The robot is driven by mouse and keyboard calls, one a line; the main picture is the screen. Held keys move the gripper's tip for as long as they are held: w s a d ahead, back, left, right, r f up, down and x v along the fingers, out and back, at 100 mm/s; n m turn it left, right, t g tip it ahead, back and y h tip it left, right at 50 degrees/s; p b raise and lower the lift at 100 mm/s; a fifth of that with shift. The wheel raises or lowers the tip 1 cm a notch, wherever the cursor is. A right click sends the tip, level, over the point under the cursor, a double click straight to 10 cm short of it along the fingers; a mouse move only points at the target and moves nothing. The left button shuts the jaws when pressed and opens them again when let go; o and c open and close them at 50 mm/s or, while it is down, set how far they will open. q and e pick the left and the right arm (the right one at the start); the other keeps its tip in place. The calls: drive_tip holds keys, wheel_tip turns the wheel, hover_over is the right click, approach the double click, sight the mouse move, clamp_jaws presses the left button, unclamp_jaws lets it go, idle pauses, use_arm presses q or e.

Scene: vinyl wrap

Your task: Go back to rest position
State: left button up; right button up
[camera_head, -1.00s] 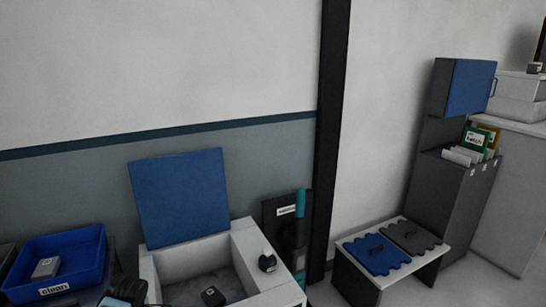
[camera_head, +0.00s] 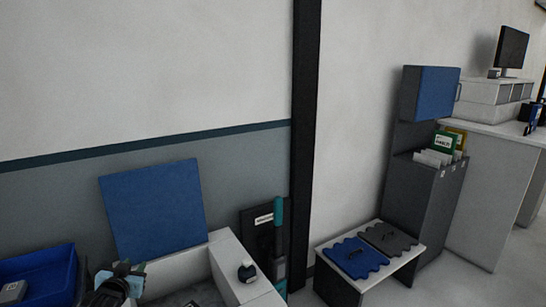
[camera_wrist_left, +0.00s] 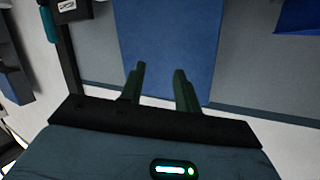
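My left gripper (camera_head: 119,277) shows at the bottom left in the head view, in front of the white bin with the raised blue lid (camera_head: 154,208). In the left wrist view the two dark fingers of my left gripper (camera_wrist_left: 159,78) stand apart with nothing between them. The blue lid (camera_wrist_left: 165,40) is beyond them. My right gripper is not in view.
A blue tray (camera_head: 58,270) stands at the left. A small dark bottle (camera_head: 247,271) sits on the white bin's rim (camera_head: 232,262). A low bench (camera_head: 345,282) with wavy mats, a dark file cabinet (camera_head: 432,207) and a counter (camera_head: 490,200) stand at the right.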

use_arm(q)
drive_tip(key=s+d+f+m+g+h, duration=0.1)
drive_tip(key=s+d+f, duration=0.5)
drive_tip(key=s+f, duration=0.4)
drive_tip(key=s+d+f+m+g+h, duration=0.1)
drive_tip(key=s+d+f+h, duration=0.1)
drive_tip(key=s+d+f, duration=0.75)
drive_tip(key=s+d+f+g, duration=0.1)
drive_tip(key=s, duration=1.1)
drive_tip(key=s+d+f+n+g+h, duration=0.1)
drive_tip(key=s+d+g, duration=0.1)
drive_tip(key=s, duration=1.1)
drive_tip(key=shift+d+f, duration=0.2)
drive_tip(key=shift+f, duration=0.05)
